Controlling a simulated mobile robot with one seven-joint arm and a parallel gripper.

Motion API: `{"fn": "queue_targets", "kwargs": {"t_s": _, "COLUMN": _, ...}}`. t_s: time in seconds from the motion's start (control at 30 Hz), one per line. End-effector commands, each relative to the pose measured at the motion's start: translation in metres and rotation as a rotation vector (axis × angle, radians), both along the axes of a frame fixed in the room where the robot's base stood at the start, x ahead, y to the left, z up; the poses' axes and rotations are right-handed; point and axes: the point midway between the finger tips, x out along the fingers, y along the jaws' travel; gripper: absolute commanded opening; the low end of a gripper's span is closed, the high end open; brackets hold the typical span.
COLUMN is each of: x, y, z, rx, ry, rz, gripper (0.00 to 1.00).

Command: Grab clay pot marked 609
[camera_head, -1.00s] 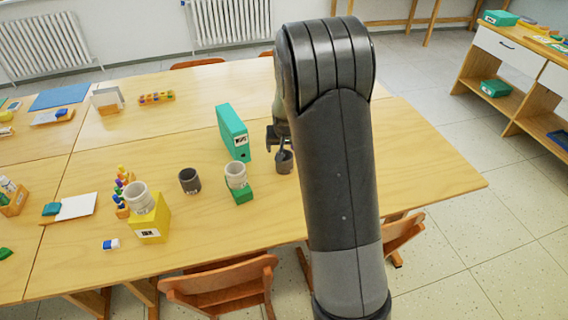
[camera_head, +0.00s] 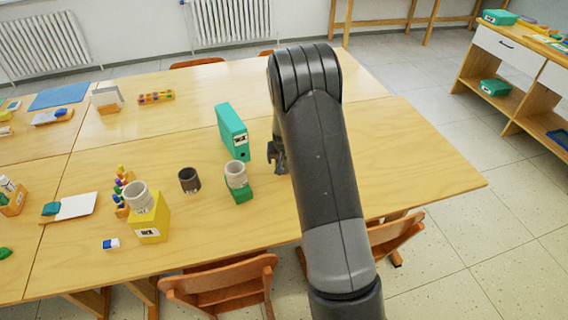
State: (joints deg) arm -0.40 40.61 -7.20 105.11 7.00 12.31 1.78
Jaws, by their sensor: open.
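Several clay pots stand on the wooden table. A dark grey pot (camera_head: 189,180) stands directly on the tabletop. A pale pot (camera_head: 236,174) sits on a green block (camera_head: 239,192), and another pale pot (camera_head: 138,197) sits on a yellow box (camera_head: 151,222). I cannot read the number 609 on any pot. My gripper (camera_head: 275,158) is open, pointing down to the right of the teal binder, partly covered by my arm. The dark pot seen beside it earlier does not show now; my gripper or arm may hide it.
A teal upright binder (camera_head: 232,132) stands close left of my gripper. Markers (camera_head: 121,188), an eraser (camera_head: 111,244) and a white pad (camera_head: 76,206) lie at left. Chairs (camera_head: 222,287) line the table's near side. The table's right end (camera_head: 420,150) is clear.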

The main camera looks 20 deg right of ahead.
Motion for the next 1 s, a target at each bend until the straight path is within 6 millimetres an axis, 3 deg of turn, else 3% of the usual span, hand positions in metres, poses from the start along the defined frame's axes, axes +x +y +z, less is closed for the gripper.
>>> {"fn": "queue_targets", "kwargs": {"t_s": 0.13, "x": 0.0053, "y": -0.0017, "z": -0.0123, "rx": 0.0, "ry": 0.0, "rz": -0.001, "gripper": 0.81}}
{"fn": "queue_targets", "kwargs": {"t_s": 0.43, "x": 0.0064, "y": -0.0017, "z": -0.0146, "rx": 0.0, "ry": -0.001, "rz": -0.001, "gripper": 0.8}}
{"fn": "queue_targets", "kwargs": {"t_s": 1.0, "x": 0.0063, "y": -0.0015, "z": -0.0143, "rx": 0.0, "ry": -0.001, "rz": -0.001, "gripper": 0.33}}
